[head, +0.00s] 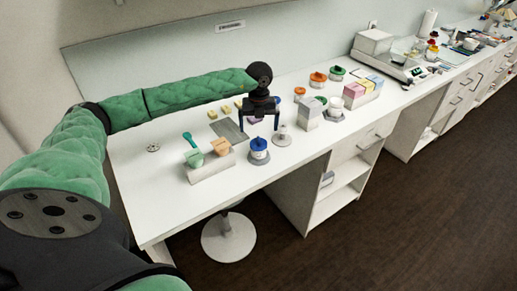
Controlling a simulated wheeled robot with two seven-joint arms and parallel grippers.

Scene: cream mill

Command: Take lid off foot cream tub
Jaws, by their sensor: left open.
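My left gripper (260,124) is open, with its two fingers pointing down over the white table. A white tub with a blue lid (259,145) stands just below and in front of it, apart from the fingers as far as I can see. The lid sits on the tub. Nothing shows between the fingers. Other tubs stand farther right, with orange lids (318,77) and green lids (337,71). Labels are too small to read, so I cannot tell which tub is the foot cream. My right gripper is not in view.
A small white stand (282,137) is right of the blue-lidded tub. A pale rack (211,166) holding green and orange items stands to its left. A grey mat (229,130) lies behind. Stacked coloured boxes (363,91) are at right. The table's left end is mostly clear.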

